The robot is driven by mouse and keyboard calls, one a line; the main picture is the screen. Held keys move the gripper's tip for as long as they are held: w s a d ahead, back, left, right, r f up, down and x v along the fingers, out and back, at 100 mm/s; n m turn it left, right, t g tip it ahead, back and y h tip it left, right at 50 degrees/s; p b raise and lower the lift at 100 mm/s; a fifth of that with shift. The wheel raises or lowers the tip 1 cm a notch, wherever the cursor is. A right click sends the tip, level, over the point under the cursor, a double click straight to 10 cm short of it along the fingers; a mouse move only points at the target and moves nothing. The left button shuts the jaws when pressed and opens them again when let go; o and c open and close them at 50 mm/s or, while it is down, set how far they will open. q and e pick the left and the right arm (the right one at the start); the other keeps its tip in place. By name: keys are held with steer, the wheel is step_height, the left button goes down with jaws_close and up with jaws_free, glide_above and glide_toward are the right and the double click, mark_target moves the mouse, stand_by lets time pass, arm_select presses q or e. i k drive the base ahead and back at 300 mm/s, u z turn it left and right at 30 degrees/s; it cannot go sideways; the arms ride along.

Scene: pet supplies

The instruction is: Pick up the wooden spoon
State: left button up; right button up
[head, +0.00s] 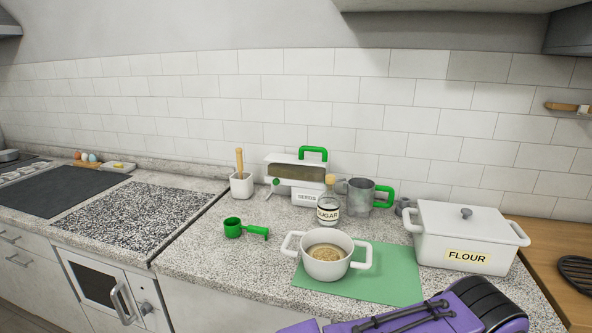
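A wooden spoon handle (239,160) stands upright, tilted slightly, in a small white holder (242,185) on the speckled counter, near the tiled back wall. Its lower end is hidden inside the holder. Neither of my grippers shows in the head view. Only purple and black parts of my own arm show along the bottom edge, right of the middle, well away from the holder.
Right of the holder stand a seeds dispenser (296,179), a sugar jar (328,206) and a metal cup (361,195). A green scoop (233,227) lies in front. A white pot (325,266) is on a green mat (398,277), beside a flour box (467,236).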

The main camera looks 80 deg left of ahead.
mark_target(239, 150)
steer(key=z, duration=0.05)
steer(key=k, duration=1.25)
steer(key=u, duration=1.4)
